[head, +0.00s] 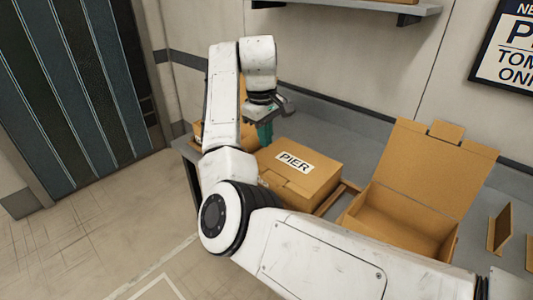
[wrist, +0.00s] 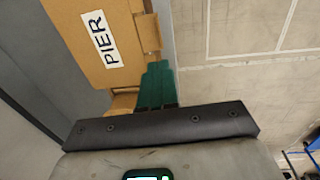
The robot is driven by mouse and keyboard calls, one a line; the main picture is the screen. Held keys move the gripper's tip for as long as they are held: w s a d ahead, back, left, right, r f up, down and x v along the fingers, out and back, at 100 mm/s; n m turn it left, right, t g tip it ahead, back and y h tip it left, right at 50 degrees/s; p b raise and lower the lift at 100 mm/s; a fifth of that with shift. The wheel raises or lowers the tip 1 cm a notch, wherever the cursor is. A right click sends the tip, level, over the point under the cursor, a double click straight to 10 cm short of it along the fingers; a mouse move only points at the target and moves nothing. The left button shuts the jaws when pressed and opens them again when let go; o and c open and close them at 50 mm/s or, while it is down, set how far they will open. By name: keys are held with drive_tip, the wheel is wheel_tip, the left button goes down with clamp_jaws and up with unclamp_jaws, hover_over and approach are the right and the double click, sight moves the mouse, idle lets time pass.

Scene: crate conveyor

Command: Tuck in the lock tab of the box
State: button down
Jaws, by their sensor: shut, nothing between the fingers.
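A closed cardboard box (head: 318,182) with a white PIER label lies on the grey bench in the head view. In the wrist view the box (wrist: 88,22) fills the upper left, and a small cardboard tab (wrist: 149,32) sticks out at its right edge. My gripper (head: 265,134) points down near the box's far left corner in the head view. Its green fingers (wrist: 157,82) are shut and empty, just below the tab in the wrist view. I cannot tell their height above the box. My arm hides part of the box's left side in the head view.
An open cardboard box (head: 420,165) with its lid raised stands to the right on the bench (head: 355,150). Another cardboard piece (head: 198,132) shows behind my arm. A shelf (head: 345,8) is on the wall. Open floor (head: 90,225) lies in front of the bench.

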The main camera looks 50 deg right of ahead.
sight(269, 179)
drive_tip(key=f, duration=0.8)
drive_tip(key=d+f+p, duration=0.1)
drive_tip(key=f, duration=0.4)
drive_tip(key=shift+d, duration=0.1)
